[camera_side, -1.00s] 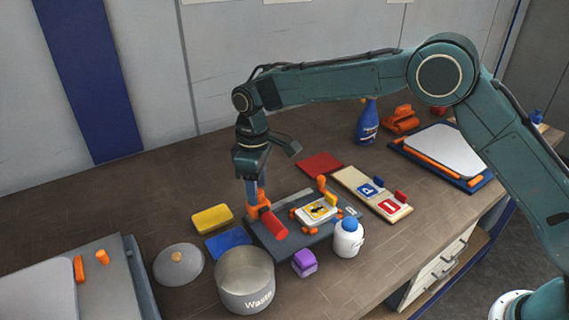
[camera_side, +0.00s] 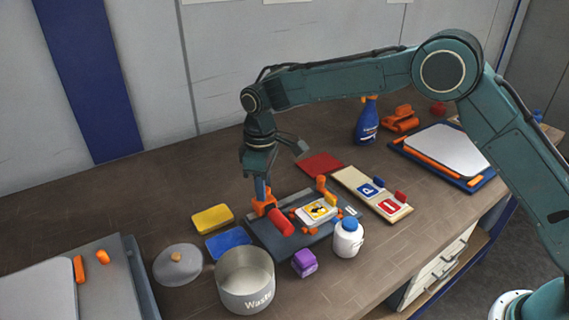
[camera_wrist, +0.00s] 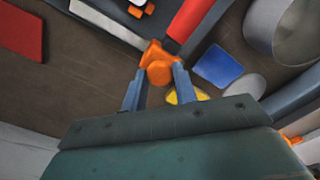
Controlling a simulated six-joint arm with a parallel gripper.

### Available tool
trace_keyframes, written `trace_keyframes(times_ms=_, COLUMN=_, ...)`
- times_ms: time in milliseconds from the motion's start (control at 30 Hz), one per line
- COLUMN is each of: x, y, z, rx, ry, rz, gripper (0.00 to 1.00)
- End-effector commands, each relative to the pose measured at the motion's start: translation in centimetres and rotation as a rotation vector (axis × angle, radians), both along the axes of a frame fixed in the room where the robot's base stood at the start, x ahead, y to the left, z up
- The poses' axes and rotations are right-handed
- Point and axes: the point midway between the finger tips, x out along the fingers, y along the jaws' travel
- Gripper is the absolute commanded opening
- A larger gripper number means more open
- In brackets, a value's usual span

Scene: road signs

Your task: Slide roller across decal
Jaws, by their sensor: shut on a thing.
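My gripper (camera_side: 263,195) is shut on the orange handle of the roller, whose red cylinder (camera_side: 280,222) sits low over the left part of the dark work board (camera_side: 265,239). In the wrist view the orange handle lies between the fingertips of my gripper (camera_wrist: 157,80), with the red roller (camera_wrist: 190,20) beyond it. The yellow decal (camera_side: 319,208) with a black symbol is on a white plate held among orange clamps, just right of the roller. I cannot tell whether the roller touches the board or the plate.
A grey waste bin (camera_side: 245,285), purple block (camera_side: 304,263) and white bottle with blue cap (camera_side: 348,238) stand along the front. Blue (camera_side: 228,243) and yellow (camera_side: 212,219) pads lie left.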

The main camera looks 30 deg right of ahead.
Motion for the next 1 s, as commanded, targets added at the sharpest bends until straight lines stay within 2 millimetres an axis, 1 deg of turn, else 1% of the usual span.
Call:
trace_keyframes(times_ms=33, x=0.1, y=-1.2, z=0.1, rx=0.000, ry=0.000, rz=-0.004, gripper=0.00)
trace_keyframes(times_ms=300, x=0.0, y=-7.6, z=0.1, rx=-0.001, ry=-0.001, rz=-0.006, gripper=0.00)
trace_keyframes(times_ms=400, x=0.1, y=-9.7, z=0.1, rx=0.000, ry=-0.001, rz=-0.006, gripper=0.00)
trace_keyframes(times_ms=500, x=0.1, y=-11.2, z=0.1, rx=-0.001, ry=-0.002, rz=-0.005, gripper=0.00)
trace_keyframes(times_ms=600, x=0.0, y=-11.9, z=0.0, rx=-0.001, ry=-0.001, rz=-0.003, gripper=0.00)
trace_keyframes(times_ms=900, x=0.0, y=-12.2, z=0.0, rx=-0.003, ry=0.000, rz=-0.008, gripper=0.00)
trace_keyframes(times_ms=933, x=0.0, y=-12.2, z=0.0, rx=-0.003, ry=0.000, rz=-0.009, gripper=0.34)
trace_keyframes(times_ms=967, x=0.0, y=-12.2, z=0.0, rx=-0.003, ry=0.000, rz=-0.009, gripper=0.40)
trace_keyframes(times_ms=1000, x=0.0, y=-12.2, z=0.0, rx=-0.003, ry=0.000, rz=-0.008, gripper=0.48)
